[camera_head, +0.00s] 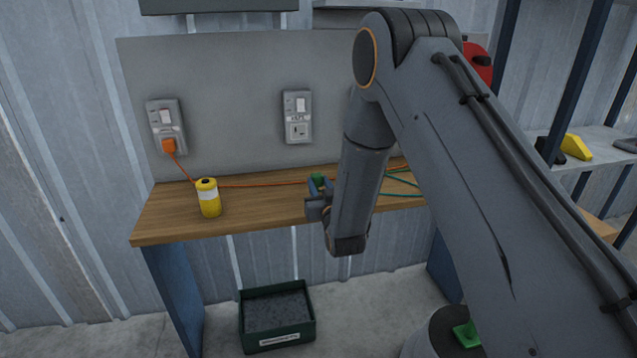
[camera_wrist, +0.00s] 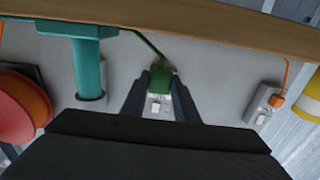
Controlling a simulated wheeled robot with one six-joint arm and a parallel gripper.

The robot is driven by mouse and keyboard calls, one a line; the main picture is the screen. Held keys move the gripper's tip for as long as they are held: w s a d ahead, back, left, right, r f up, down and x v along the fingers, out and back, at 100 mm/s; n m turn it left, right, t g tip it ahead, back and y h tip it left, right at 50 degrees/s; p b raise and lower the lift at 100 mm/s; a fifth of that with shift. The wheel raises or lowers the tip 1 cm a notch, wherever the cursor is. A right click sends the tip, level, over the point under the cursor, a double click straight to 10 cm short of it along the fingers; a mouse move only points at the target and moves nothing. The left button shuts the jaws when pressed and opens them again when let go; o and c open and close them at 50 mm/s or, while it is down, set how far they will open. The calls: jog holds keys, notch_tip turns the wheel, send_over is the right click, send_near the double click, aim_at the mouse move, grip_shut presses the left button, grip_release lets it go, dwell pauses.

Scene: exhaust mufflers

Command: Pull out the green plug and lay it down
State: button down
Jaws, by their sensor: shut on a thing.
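My gripper (camera_head: 318,192) is above the front part of the wooden bench, shut on the green plug (camera_head: 317,180). The wrist view, which looks turned over, shows the plug (camera_wrist: 161,79) between my two fingers, with its green cable running off towards the bench. The middle wall socket (camera_head: 298,128) is empty, and the plug is apart from it. The left wall socket (camera_head: 166,125) has an orange plug (camera_head: 168,146) in it. My arm hides the right part of the wall panel in the head view.
A yellow canister (camera_head: 208,199) stands on the left of the bench (camera_head: 265,208). An orange cable crosses the bench top. A green crate (camera_head: 277,315) sits on the floor below. The wrist view shows a teal cylindrical object (camera_wrist: 88,68) and a red-orange reel (camera_wrist: 20,105) at left.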

jog(key=shift+f+b, duration=1.15)
jog(key=shift+f, duration=0.95)
jog(key=c, duration=1.3)
grip_release()
jog(key=s+d+r+m+g+h+p, duration=0.1)
jog(key=s+d+r+g+h+p, duration=0.1)
jog(key=s+d+g, duration=0.5)
jog(key=s+d+r+m+g+h+p, duration=0.1)
jog(key=s+d+r+g+h+p, duration=0.1)
jog(key=s+d, duration=0.75)
jog(key=s+d+r+g+p, duration=0.1)
jog(key=s+d+r+g, duration=0.2)
jog(key=s, duration=1)
jog(key=s+d+r+m+g+h+p, duration=0.1)
jog(key=s+d+r+g+p, duration=0.1)
jog(key=s, duration=1.1)
notch_tip(320, 180, up, 2)
jog(key=d+g, duration=0.1)
jog(key=g, duration=0.2)
jog(key=shift+s+d, duration=0.15)
jog(key=shift+s, duration=0.15)
